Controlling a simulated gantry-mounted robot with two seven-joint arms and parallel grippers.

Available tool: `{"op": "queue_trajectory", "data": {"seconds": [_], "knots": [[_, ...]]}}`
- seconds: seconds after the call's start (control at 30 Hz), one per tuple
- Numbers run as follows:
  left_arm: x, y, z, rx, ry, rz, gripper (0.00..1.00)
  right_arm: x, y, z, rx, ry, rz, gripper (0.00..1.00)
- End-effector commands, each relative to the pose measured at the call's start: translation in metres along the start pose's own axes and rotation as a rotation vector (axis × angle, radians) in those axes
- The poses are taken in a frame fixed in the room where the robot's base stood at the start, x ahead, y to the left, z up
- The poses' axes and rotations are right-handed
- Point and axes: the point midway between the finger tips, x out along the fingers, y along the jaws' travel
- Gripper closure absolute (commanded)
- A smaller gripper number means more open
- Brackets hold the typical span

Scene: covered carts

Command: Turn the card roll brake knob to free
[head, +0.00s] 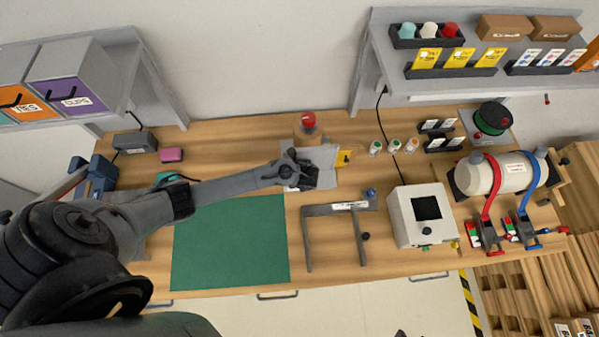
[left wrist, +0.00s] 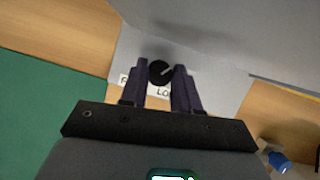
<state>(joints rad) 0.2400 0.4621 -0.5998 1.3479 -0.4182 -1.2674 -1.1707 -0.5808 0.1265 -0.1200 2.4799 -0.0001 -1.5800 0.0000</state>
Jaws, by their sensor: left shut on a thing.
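The brake knob (left wrist: 161,72) is round and black with a pale pointer line, set on a grey bracket face (left wrist: 210,62). In the left wrist view the pointer slants up to the right. White labels show beside it, one starting with F at left and one reading "LO" (left wrist: 163,92), partly hidden by the fingers. My left gripper (left wrist: 164,82) is shut on the knob, a finger on each side. In the head view my left gripper (head: 303,176) is at the grey stand (head: 322,158) and hides the knob. My right gripper is not seen.
A red-topped thing (head: 308,120) stands behind the stand. A green mat (head: 230,243) lies front left of it and a grey frame (head: 312,240) stands in front. A white box (head: 402,222) and a large roll (head: 492,173) are to the right.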

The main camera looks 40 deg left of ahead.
Motion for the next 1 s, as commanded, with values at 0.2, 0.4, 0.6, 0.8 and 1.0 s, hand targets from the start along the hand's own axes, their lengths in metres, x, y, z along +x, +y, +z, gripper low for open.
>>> {"op": "queue_trajectory", "data": {"seconds": [0.2,0.4,0.6,0.8,1.0], "knots": [[-0.004,-0.002,0.002,-0.079,0.001,0.033,1.00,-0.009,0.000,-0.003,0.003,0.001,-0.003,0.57],[-0.003,-0.003,0.001,-0.304,0.001,0.127,1.00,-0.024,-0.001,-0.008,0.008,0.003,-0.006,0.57],[0.000,-0.003,0.001,-0.386,-0.001,0.161,1.00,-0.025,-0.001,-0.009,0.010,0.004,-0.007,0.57],[0.000,-0.003,0.001,-0.385,-0.001,0.160,1.00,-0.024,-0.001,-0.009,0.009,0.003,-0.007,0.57],[0.000,-0.003,0.001,-0.384,-0.001,0.159,0.44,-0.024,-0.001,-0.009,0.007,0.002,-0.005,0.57]]}}
